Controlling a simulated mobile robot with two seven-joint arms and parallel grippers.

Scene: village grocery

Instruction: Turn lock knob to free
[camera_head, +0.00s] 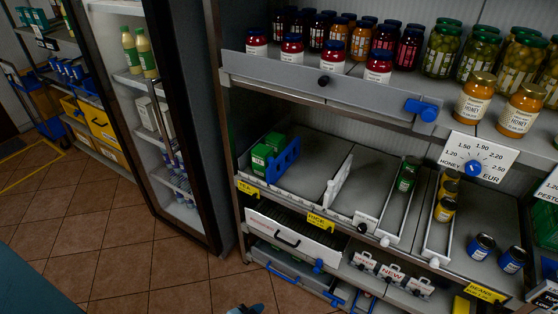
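A blue lock-like knob (421,110) sits at the right end of the grey front bar (290,75) of the jar shelf. A black round knob (324,80) is near the bar's middle. Another blue knob (473,168) is on the white price dial card (479,157), marked HONEY and EUR. A small blue knob (318,266) is low by the white drawer (295,233). Which knob is the task's lock knob, and whether it is locked, I cannot tell. Neither gripper can be made out. A small dark and blue piece at the bottom edge is cut off and unclear.
Honey jars (473,98) and other jars stand behind and beside the bar. Below are green boxes (261,158), dividers and cans. A glass-door fridge (165,120) stands left of the shelf. The tiled floor (120,255) in front is clear.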

